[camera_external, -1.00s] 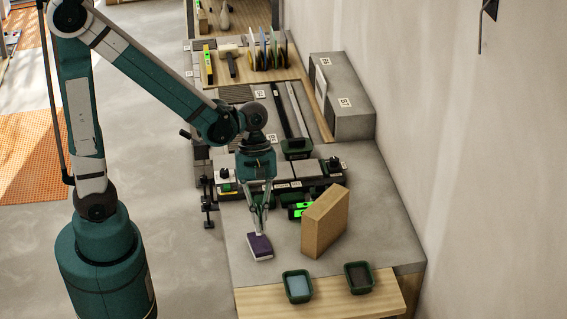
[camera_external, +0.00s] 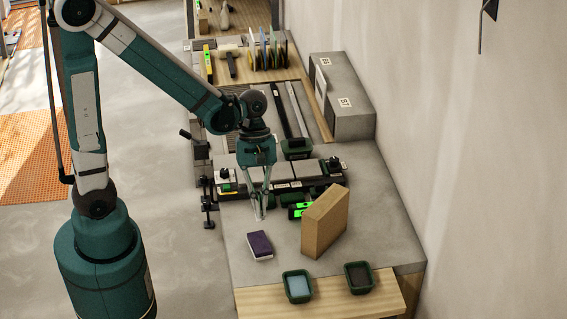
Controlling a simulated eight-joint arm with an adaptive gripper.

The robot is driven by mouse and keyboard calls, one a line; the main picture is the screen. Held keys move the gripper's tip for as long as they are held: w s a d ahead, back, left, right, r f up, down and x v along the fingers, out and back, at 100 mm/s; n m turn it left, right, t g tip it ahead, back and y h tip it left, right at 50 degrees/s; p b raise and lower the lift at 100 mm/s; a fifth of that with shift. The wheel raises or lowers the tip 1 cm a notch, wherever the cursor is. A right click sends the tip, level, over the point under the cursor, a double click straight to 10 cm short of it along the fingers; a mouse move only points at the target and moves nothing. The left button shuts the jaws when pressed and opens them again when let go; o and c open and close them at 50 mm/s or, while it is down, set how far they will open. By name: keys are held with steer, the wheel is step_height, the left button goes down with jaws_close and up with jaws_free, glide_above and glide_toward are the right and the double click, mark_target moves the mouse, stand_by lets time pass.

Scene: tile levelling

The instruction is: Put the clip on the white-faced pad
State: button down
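A small block with a purple top and a whitish lower edge (camera_external: 260,244) lies on the grey slab, near its front left; it may be the white-faced pad, but no upturned white face shows. My gripper (camera_external: 262,214) points down above and behind this block, apart from it. Its fingers run close together towards pale tips. The tips are too small to tell whether they are open, shut or holding something. I cannot make out a clip for certain.
A tan upright block (camera_external: 325,222) stands right of my gripper, with a black-and-green item (camera_external: 297,211) beside it. Two green trays, one with blue contents (camera_external: 298,287) and one dark (camera_external: 359,277), sit in front. A row of tiles (camera_external: 282,176) lies behind.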

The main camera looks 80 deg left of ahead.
steer(key=shift+f+b, duration=0.3)
steer(key=shift+f, duration=2.5)
steer(key=shift+f, duration=2.05)
steer(key=shift+f+b, duration=0.2)
steer(key=shift+b, duration=0.25)
steer(key=c, duration=2.7)
jaws_free()
steer(key=shift+r, duration=0.2)
steer(key=shift+p+v, duration=0.8)
steer(key=shift+v, duration=5.2)
steer(key=shift+r, duration=0.1)
